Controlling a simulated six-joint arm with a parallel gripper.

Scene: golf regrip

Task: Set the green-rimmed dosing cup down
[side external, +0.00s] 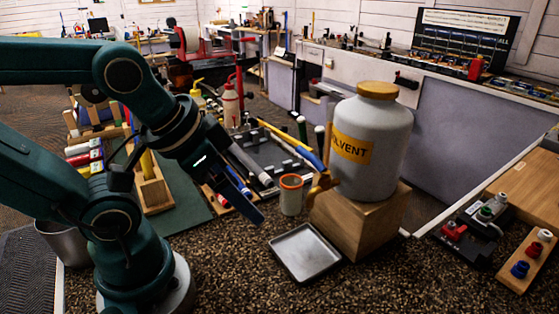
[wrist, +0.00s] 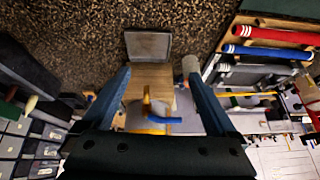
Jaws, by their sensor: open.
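A small pale cup (side external: 290,198) stands upright on the dark speckled surface, just left of the wooden block. Its rim looks orange in the side view; I see no clearly green rim. It also shows in the wrist view as a grey shape (wrist: 190,65) near the right fingertip. My gripper (side external: 255,206) is open, with its blue fingers to the left of the cup in the side view and apart from it. In the wrist view the fingers (wrist: 163,74) are spread wide with nothing held between them.
A solvent jug (side external: 372,135) with an orange tap and blue lever (side external: 310,161) stands on a wooden block (side external: 365,230). A shallow metal tray (side external: 304,253) lies in front of it. Grip racks (wrist: 275,45) lie close on the other side. The front speckled surface is clear.

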